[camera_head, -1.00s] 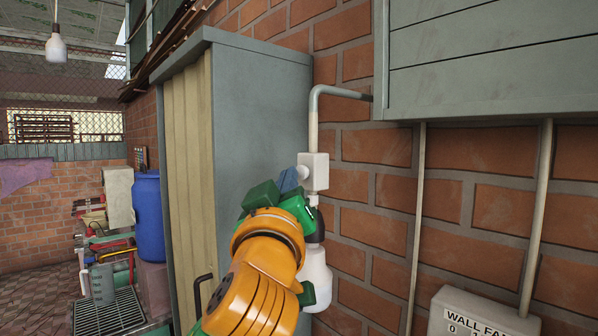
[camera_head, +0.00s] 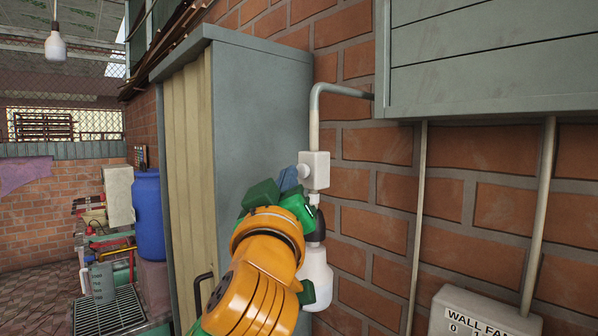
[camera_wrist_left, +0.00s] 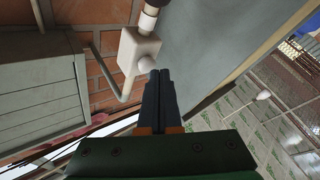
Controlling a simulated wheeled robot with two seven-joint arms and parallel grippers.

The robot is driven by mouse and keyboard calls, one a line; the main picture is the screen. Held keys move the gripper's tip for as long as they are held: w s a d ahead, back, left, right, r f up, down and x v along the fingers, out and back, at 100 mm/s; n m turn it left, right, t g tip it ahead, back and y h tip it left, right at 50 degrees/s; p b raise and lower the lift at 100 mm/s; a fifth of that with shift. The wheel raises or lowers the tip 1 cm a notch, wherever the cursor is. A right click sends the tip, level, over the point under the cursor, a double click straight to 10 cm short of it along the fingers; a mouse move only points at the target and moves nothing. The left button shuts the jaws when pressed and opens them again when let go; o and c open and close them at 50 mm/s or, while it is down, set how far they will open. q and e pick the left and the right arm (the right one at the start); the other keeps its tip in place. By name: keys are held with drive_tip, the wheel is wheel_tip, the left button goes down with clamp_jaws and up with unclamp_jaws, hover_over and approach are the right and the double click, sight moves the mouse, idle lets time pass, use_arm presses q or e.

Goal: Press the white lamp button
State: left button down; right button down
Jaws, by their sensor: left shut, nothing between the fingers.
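The white lamp button (camera_head: 304,172) is a round knob on the left side of a white switch box (camera_head: 317,170) on the brick wall. A white bulb (camera_head: 317,277) hangs below the box, partly behind my left arm. My left gripper (camera_head: 289,179) is shut and empty, its tips right beside the button. In the left wrist view the shut fingertips (camera_wrist_left: 160,74) are next to the button (camera_wrist_left: 146,65); I cannot tell whether they touch it. The box (camera_wrist_left: 138,48) shows fully there. My right gripper is not in view.
A grey cabinet (camera_head: 259,110) stands close on the left of the switch box. A bent pipe (camera_head: 315,105) runs up from the box. A grey panelled box (camera_head: 490,60) juts out at upper right, and a wall fan control (camera_head: 480,316) is at lower right.

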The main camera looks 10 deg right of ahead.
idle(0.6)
use_arm(q)
drive_tip(key=shift+w+d, duration=0.15)
drive_tip(key=shift+d, duration=0.15)
drive_tip(key=shift+a+b, duration=0.2)
drive_tip(key=shift+b, duration=0.2)
